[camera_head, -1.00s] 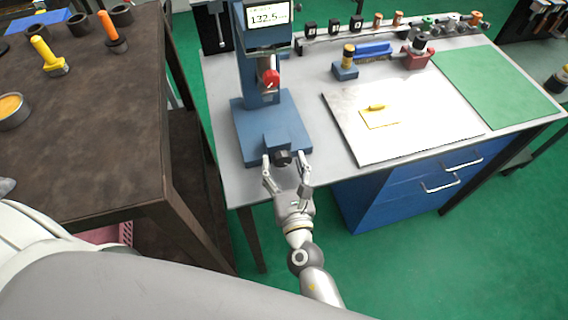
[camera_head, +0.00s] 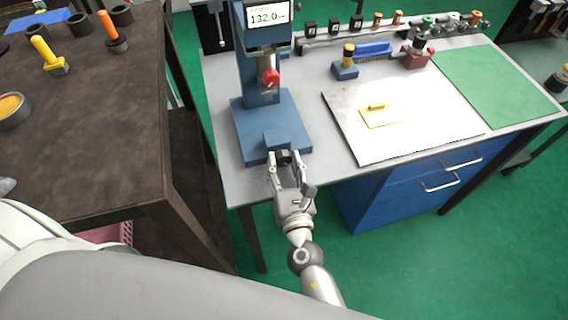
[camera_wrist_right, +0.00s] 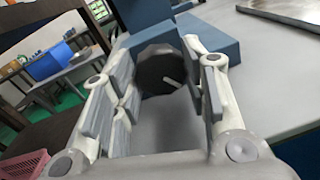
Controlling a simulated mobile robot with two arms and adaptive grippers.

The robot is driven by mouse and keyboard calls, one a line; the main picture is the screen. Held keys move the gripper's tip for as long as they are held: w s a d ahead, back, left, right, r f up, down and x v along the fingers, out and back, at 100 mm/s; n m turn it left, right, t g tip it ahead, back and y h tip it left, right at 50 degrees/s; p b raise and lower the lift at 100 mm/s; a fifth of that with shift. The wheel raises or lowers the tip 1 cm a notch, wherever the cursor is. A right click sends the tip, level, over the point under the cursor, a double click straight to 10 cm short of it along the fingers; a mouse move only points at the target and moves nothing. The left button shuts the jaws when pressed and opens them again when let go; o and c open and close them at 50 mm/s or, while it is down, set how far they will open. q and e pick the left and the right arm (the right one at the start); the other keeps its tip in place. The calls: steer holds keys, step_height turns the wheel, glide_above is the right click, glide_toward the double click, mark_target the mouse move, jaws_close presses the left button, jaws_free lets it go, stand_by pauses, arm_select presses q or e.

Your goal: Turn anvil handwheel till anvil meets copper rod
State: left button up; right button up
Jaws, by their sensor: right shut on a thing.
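The blue bench device (camera_head: 258,122) stands at the left of the light table, with a display (camera_head: 268,17) reading about 132.0. A red part (camera_head: 269,78) sits on its column above the base. The dark handwheel (camera_head: 284,157) is at the front of the base; it also shows in the right wrist view (camera_wrist_right: 160,72). My right gripper (camera_head: 286,163) is shut on the handwheel, one finger on each side. I cannot make out a copper rod or its gap to the anvil. My left gripper is not in view.
A white plate (camera_head: 430,125) with a small yellow piece (camera_head: 377,107) lies right of the device. A green mat (camera_head: 498,85) is farther right. Blue drawers (camera_head: 400,195) are below the table. A dark table (camera_head: 80,130) stands at the left.

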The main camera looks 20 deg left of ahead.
steer(key=m, duration=0.5)
steer(key=shift+g, duration=0.3)
steer(key=m, duration=0.4)
steer(key=shift+d, duration=0.1)
steer(key=m, duration=0.4)
steer(key=shift+w+g+y+p, duration=0.1)
steer(key=shift+g+y+p, duration=0.2)
steer(key=shift+g+p, duration=0.1)
steer(key=shift+d+m+y+p, duration=0.1)
steer(key=shift+m+y+p, duration=0.2)
steer(key=shift+m, duration=2)
steer(key=o, duration=1)
steer(key=shift+o, duration=0.2)
steer(key=shift+f, duration=0.15)
